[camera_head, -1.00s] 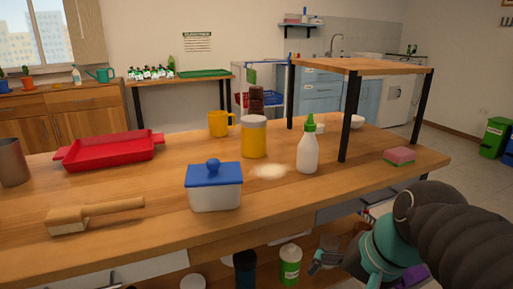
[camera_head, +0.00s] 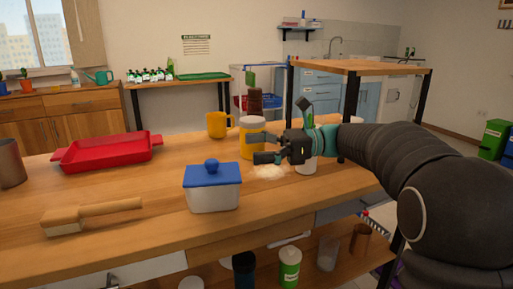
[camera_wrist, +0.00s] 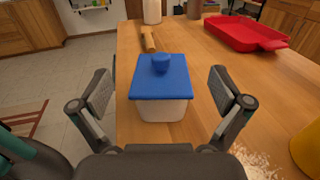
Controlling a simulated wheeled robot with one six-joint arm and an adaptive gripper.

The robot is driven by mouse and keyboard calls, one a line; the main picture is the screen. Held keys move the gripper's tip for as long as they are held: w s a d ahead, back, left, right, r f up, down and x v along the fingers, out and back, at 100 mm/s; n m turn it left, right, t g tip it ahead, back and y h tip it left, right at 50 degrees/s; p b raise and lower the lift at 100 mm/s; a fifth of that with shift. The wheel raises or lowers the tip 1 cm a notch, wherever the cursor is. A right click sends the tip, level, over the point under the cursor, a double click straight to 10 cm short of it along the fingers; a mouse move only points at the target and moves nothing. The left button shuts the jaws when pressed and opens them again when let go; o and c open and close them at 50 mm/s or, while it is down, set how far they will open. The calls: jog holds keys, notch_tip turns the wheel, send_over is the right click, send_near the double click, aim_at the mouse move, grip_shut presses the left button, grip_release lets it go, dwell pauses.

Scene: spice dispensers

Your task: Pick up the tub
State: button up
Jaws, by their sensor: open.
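The tub (camera_head: 212,195) is a white box with a blue lid and a round blue knob, standing upright near the front edge of the wooden table. In the wrist view the tub (camera_wrist: 162,100) is centred ahead, in line with the gap between my fingers. My gripper (camera_head: 262,147) is open and empty, above the table to the right of the tub. In the wrist view my gripper (camera_wrist: 160,95) has one finger on each side of the tub's picture, apart from it.
A yellow-and-white jar (camera_head: 247,140) stands close behind my gripper. A white bottle (camera_head: 308,166) is partly hidden by it. White powder (camera_head: 268,172) lies on the table. A brush (camera_head: 90,214) and a red tray (camera_head: 108,151) are to the left. A raised shelf (camera_head: 362,67) stands at right.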

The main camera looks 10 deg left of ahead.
jog(key=shift+w+r, duration=0.1)
jog(key=shift+w, duration=0.05)
jog(key=b, duration=0.1)
send_near(213, 189)
jog(key=w, duration=0.1)
jog(key=w+a+f, duration=0.1)
jog(key=w+a, duration=0.1)
jog(key=w, duration=0.1)
jog(key=shift+w+f, duration=0.15)
jog(key=shift+f, duration=0.15)
jog(key=x, duration=0.7)
jog(key=shift+a+r, duration=0.2)
jog(key=shift+r, duration=0.05)
